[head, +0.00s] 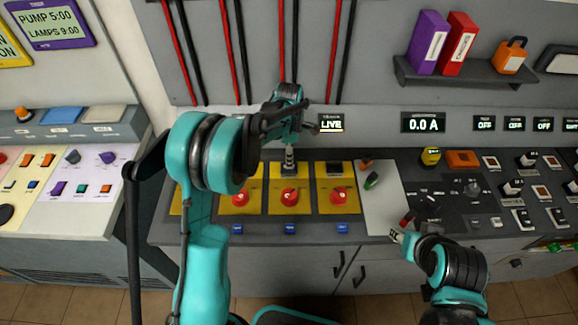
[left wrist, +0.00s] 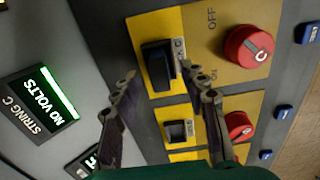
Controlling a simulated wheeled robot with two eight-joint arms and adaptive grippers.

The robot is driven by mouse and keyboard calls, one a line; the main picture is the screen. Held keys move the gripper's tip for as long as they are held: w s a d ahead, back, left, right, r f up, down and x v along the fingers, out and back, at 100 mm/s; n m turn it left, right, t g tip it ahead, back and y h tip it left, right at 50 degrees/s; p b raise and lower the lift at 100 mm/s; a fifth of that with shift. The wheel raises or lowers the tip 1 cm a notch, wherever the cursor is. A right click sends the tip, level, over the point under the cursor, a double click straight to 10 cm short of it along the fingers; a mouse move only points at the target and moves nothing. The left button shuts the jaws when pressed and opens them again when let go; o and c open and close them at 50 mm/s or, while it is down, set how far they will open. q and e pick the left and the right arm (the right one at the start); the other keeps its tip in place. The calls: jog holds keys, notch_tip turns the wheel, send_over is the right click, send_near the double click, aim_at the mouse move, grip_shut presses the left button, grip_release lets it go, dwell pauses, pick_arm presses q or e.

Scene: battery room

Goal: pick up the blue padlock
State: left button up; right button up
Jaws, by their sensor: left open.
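I cannot make out a clear blue padlock. Small blue blocks sit along the console's front edge, one below each yellow switch panel: left (head: 237,229), middle (head: 290,229) and right (head: 342,228). They also show at the right of the left wrist view (left wrist: 307,33); they are too small to identify. My left gripper (head: 296,118) is over the back of the console near the middle yellow panel. In the left wrist view its fingers (left wrist: 158,80) are spread, empty, with a black switch (left wrist: 157,66) beyond them. My right gripper (head: 394,234) is low at the white mat's front corner; its opening is unclear.
Red rotary knobs (head: 290,196) stand on the yellow panels. The white mat (head: 383,210) carries a green item (head: 371,180) and a small orange-red one (head: 366,164). An orange padlock-shaped object (head: 511,57) and binders (head: 428,43) stand on the shelf (head: 470,79).

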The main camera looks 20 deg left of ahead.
pick_arm(q)
jog(key=shift+f, duration=0.65)
jog(key=shift+r, duration=0.1)
grip_shut()
jog(key=shift+r, duration=0.1)
